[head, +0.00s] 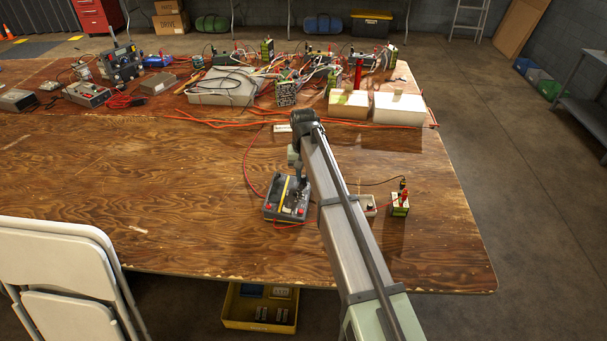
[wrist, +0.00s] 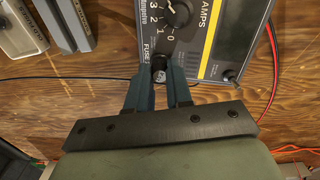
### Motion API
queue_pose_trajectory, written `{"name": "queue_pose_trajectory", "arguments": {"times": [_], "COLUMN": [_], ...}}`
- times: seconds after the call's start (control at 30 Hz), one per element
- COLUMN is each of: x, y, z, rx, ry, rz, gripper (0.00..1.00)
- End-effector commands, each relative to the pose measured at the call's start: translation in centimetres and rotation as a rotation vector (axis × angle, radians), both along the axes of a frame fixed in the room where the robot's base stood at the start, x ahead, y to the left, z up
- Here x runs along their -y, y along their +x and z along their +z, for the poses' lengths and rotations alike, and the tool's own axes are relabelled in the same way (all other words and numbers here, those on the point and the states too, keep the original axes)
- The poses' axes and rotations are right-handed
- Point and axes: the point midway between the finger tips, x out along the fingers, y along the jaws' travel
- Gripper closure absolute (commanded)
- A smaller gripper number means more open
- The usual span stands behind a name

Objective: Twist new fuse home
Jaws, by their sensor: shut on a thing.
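The ammeter (head: 272,211) is a grey box with a yellow stripe and red terminals on the wooden table. In the wrist view the ammeter (wrist: 228,50) shows "AMPS", a numbered dial (wrist: 172,14) and the label "FUSE". My gripper (wrist: 160,76) is at the ammeter's near edge beside that label, its two blue-grey fingers closed on the small round end of the fuse (wrist: 159,76). The fingers hide the fuse's sides and its seat, so its depth cannot be told. In the head view my gripper (head: 299,184) reaches down over the ammeter.
Red and black wires cross the table. Many wired devices and a white block (head: 398,109) crowd the back. The table's left front is clear.

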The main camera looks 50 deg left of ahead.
Motion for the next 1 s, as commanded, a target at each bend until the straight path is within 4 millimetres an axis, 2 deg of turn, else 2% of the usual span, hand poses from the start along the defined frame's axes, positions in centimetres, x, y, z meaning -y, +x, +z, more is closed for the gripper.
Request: {"name": "queue_pose_trajectory", "arguments": {"times": [0.1,0.13,0.43,0.77,1.0], "x": [0.0,0.0,0.0,0.0,0.0], "y": [0.0,0.0,0.0,0.0,0.0], "z": [0.0,0.0,0.0,0.1,1.2], "rx": [0.0,0.0,0.0,0.0,0.0], "ry": [0.0,0.0,0.0,0.0,0.0], "rz": [-0.064,-0.069,-0.064,-0.064,-0.063], "gripper": [0.97,0.79,0.5,0.5,0.5]}}
